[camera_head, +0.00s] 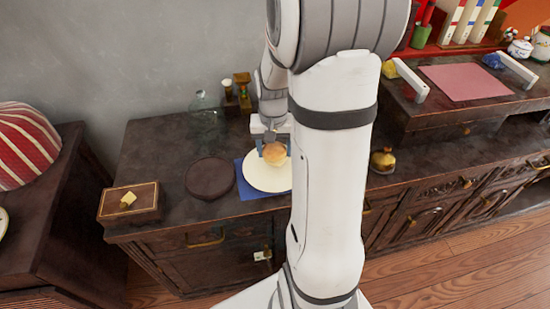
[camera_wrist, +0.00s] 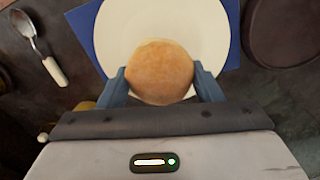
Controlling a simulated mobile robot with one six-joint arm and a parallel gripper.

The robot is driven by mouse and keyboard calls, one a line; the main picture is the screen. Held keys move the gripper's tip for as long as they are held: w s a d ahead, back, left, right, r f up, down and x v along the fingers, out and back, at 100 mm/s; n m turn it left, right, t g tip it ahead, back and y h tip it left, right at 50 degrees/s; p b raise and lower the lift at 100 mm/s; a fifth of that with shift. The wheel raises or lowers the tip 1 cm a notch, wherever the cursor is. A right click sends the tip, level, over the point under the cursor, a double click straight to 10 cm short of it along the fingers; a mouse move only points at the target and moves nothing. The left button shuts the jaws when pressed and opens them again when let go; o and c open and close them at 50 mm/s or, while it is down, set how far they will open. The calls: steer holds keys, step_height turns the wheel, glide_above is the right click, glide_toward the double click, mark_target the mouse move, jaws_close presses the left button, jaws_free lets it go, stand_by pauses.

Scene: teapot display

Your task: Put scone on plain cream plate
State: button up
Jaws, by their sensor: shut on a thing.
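The scone (camera_head: 274,153) is round and golden brown. My gripper (camera_head: 273,147) is shut on it, with one blue finger on each side; the wrist view shows the scone (camera_wrist: 161,72) between the fingertips. The plain cream plate (camera_head: 262,178) lies on a blue mat, and it also shows in the wrist view (camera_wrist: 208,28). The scone is over the plate, near its far side in the head view. I cannot tell whether it touches the plate. My arm hides the plate's right edge in the head view.
The blue mat (camera_head: 244,192) lies under the plate. A dark round plate (camera_head: 210,178) is left of it, and a wooden box (camera_head: 129,203) is at the far left. A glass bottle (camera_head: 203,110) stands behind. A spoon (camera_wrist: 50,62) shows in the wrist view. A yellow pot (camera_head: 383,161) stands right of my arm.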

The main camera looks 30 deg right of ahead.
mark_target(274, 157)
steer(key=shift+f+b, duration=0.3)
steer(key=shift+f, duration=1.4)
steer(key=shift+f, duration=0.2)
steer(key=o, duration=1)
steer(key=shift+r, duration=0.1)
